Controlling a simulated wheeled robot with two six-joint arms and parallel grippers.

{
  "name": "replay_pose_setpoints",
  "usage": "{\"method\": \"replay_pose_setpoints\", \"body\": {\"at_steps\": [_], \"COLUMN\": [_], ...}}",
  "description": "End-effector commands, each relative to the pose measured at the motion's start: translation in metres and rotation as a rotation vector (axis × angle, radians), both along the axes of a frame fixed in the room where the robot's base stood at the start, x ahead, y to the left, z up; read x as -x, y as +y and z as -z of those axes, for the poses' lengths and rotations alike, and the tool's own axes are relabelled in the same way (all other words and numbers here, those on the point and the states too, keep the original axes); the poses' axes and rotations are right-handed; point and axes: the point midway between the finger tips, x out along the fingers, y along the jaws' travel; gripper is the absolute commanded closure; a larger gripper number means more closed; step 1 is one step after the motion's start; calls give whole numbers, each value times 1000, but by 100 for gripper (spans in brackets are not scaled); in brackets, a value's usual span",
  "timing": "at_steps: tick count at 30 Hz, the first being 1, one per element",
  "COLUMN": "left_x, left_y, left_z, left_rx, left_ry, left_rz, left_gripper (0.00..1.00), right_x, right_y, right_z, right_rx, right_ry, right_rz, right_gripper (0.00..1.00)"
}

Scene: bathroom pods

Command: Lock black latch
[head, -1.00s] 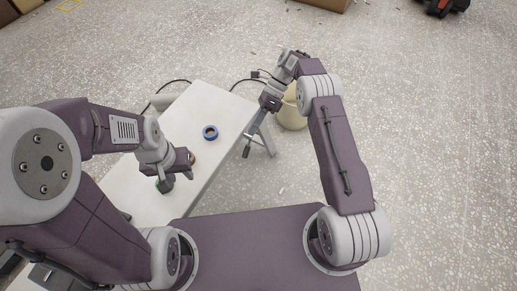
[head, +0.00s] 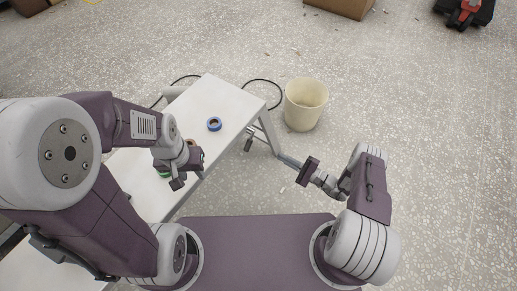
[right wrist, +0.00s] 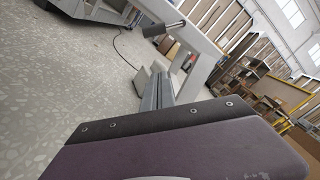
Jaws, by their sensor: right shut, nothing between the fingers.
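I cannot clearly pick out a black latch in either view. My right gripper (head: 285,158) is shut and empty, low beside the right end of the white table (head: 222,98), pointing left toward its legs. In the right wrist view its fingers (right wrist: 158,90) point toward a pale frame (right wrist: 200,42). A dark cylindrical part (right wrist: 164,28) sits on that frame, apart from the fingers; I cannot tell whether it is the latch. My left gripper (head: 178,183) hangs over the table's near edge; its finger opening is unclear.
A blue tape roll (head: 214,124) lies on the table. A green item (head: 164,173) is partly hidden by my left gripper. A cream bin (head: 305,103) stands on the floor beyond the table's right end. The floor at right is clear.

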Motion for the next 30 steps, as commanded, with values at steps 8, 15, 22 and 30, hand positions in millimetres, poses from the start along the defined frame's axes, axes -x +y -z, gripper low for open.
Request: {"method": "replay_pose_setpoints", "body": {"at_steps": [8,15,22,30], "left_x": [0,0,0,0], "left_y": [0,0,0,0], "left_z": [14,30,24,24], "left_rx": [0,0,0,0], "left_ry": [0,0,0,0], "left_rz": [0,0,0,0], "left_gripper": [64,64,64,64], "right_x": [-25,-54,-39,-35], "right_y": [40,83,102,106], "right_z": [1,0,-24,-29], "right_rx": [0,0,-2,0], "right_ry": [-1,-3,2,0], "right_rz": [-10,-11,-6,-4], "right_gripper": [100,100,100,100]}}
